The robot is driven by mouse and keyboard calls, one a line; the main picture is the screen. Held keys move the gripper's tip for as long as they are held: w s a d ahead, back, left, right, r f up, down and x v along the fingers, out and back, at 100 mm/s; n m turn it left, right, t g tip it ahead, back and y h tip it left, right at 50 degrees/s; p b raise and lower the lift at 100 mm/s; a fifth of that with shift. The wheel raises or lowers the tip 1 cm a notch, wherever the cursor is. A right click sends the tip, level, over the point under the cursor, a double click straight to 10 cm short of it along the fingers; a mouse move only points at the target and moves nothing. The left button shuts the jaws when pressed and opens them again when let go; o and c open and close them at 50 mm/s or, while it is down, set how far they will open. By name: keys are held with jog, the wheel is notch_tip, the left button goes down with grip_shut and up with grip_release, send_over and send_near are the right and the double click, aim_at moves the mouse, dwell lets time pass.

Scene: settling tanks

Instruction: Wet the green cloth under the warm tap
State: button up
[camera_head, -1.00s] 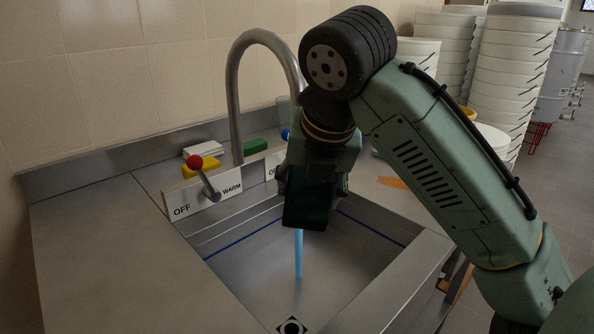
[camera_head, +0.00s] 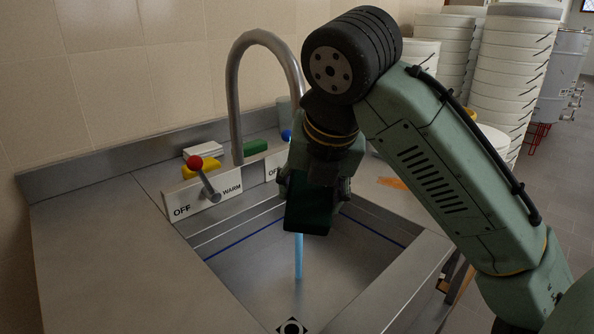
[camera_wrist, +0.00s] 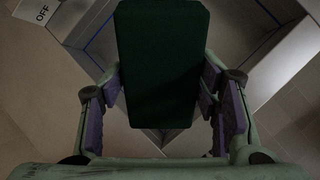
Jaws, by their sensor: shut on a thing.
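My gripper (camera_head: 317,182) is shut on the green cloth (camera_head: 309,212), a dark block-like piece hanging over the sink basin (camera_head: 255,270). In the wrist view the cloth (camera_wrist: 162,60) sits between both fingers. The grey curved tap (camera_head: 234,95) arches behind my wrist; its outlet is hidden. A blue water stream (camera_head: 298,258) shows below the cloth and reaches the basin floor. Whether it touches the cloth is hidden. The red-knobbed lever (camera_head: 195,162) stands at a plate (camera_head: 208,199) marked OFF and WARM. A blue knob (camera_head: 286,135) is mostly hidden behind my arm.
Yellow (camera_head: 208,169), white (camera_head: 205,150) and green (camera_head: 255,146) pieces lie on the ledge behind the lever plate. A tiled wall (camera_head: 130,70) rises behind. Counter to the left (camera_head: 100,240) is clear. Stacked white tubs (camera_head: 515,80) stand at the back right.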

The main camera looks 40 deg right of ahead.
aim_at(313, 195)
dwell(0.4)
jog(key=shift+s+a+r+p, duration=0.25)
jog(key=shift+s+r+p, duration=0.3)
jog(key=shift+s+a+r+p, duration=0.2)
jog(key=shift+s+r+p, duration=0.3)
jog(key=shift+p, duration=0.05)
jog(key=shift+s+a+r+p, duration=0.3)
jog(key=shift+s+r+p, duration=0.2)
jog(key=shift+s+p, duration=0.1)
jog(key=shift+s+a+r+p, duration=0.3)
jog(key=shift+s+r+p, duration=0.2)
jog(key=shift+s+p, duration=0.1)
